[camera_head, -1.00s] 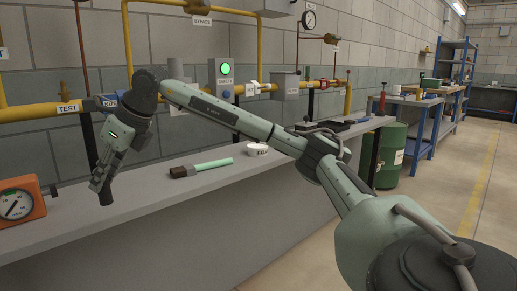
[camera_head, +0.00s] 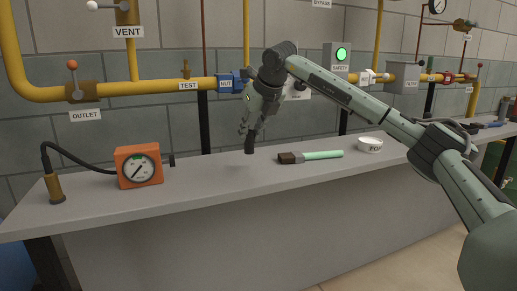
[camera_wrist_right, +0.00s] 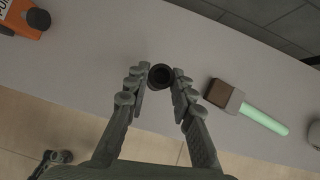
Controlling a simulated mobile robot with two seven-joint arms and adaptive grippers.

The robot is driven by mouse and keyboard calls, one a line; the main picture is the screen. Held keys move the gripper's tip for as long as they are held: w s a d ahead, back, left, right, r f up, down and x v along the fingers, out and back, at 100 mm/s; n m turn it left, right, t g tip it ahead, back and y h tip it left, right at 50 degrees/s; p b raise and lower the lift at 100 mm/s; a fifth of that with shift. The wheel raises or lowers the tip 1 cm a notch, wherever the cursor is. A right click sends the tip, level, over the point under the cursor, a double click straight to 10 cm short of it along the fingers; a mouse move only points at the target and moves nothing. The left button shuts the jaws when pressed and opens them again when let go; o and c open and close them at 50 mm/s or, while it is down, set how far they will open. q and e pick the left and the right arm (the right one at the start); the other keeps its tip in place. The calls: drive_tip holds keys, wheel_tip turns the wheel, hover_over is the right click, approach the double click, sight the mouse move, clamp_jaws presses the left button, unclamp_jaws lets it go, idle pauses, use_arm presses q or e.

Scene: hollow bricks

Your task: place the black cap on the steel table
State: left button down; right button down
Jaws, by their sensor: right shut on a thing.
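The black cap (camera_head: 249,144) is a small dark cylinder. My right gripper (camera_head: 247,131) is shut on it and holds it pointing down over the grey steel table (camera_head: 210,187). In the right wrist view the cap (camera_wrist_right: 160,76) shows as a dark ring between the two fingertips of the gripper (camera_wrist_right: 159,82). The cap's lower end appears to be close to the tabletop, but I cannot tell whether it touches. My left gripper is not in view.
An orange gauge box (camera_head: 139,167) with a hose and a brass fitting (camera_head: 54,188) stands to the left. A brush with a green handle (camera_head: 320,155) and a white tape roll (camera_head: 369,145) lie to the right. Yellow pipes (camera_head: 160,85) run behind. The front of the table is clear.

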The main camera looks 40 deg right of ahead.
drive_tip(key=f, duration=0.1)
drive_tip(key=d+f, duration=0.1)
drive_tip(key=f, duration=0.1)
drive_tip(key=d+f, duration=0.1)
drive_tip(key=shift+w+d+f, duration=0.2)
drive_tip(key=shift+w+f, duration=0.2)
drive_tip(key=shift+f, duration=0.35)
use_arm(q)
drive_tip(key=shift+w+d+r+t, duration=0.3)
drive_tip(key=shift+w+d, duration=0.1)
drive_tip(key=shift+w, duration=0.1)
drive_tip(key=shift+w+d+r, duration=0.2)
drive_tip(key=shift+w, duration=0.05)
use_arm(e)
drive_tip(key=c, duration=1.3)
unclamp_jaws()
